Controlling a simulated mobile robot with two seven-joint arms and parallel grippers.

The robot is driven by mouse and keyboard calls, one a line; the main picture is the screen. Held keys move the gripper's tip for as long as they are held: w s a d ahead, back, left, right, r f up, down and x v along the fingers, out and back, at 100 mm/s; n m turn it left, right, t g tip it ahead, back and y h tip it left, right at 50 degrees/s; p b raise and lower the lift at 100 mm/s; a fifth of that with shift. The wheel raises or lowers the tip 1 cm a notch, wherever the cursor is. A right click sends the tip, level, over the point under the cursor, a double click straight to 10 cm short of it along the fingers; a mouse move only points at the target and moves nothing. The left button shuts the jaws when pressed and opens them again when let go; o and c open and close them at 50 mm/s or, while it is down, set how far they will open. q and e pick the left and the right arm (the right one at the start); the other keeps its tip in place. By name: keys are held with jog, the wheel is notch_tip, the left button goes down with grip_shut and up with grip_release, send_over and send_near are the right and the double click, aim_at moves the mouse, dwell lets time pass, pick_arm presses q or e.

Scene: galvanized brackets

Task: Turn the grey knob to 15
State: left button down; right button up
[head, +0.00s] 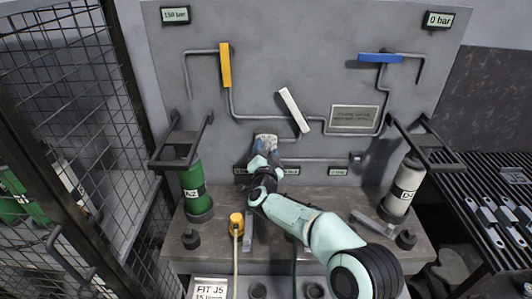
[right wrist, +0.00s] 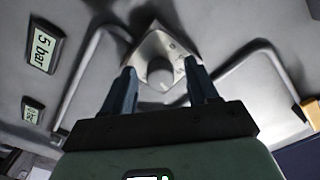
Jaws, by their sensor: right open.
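The grey knob (right wrist: 160,73) shows in the right wrist view as a round grey piece on a light square plate (right wrist: 150,48) fixed to the panel. The plate also shows in the head view (head: 266,139), with the knob mostly hidden behind my gripper. My right gripper (head: 262,156) points at the panel in front of the plate. Its two dark blue fingers are open, one on each side of the knob in the wrist view; contact cannot be told. My left gripper is not in view.
Yellow (head: 225,65), white (head: 294,110) and blue (head: 381,58) levers sit on the piped panel (head: 300,30). A green cylinder (head: 190,182) and a white cylinder (head: 402,190) flank the ledge. A mesh fence (head: 85,90) stands left, a slatted table (head: 492,185) right.

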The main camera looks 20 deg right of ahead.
jog(key=shift+s, duration=0.15)
jog(key=b+v, duration=0.1)
jog(key=v, duration=1.2)
jog(key=shift+b, duration=0.3)
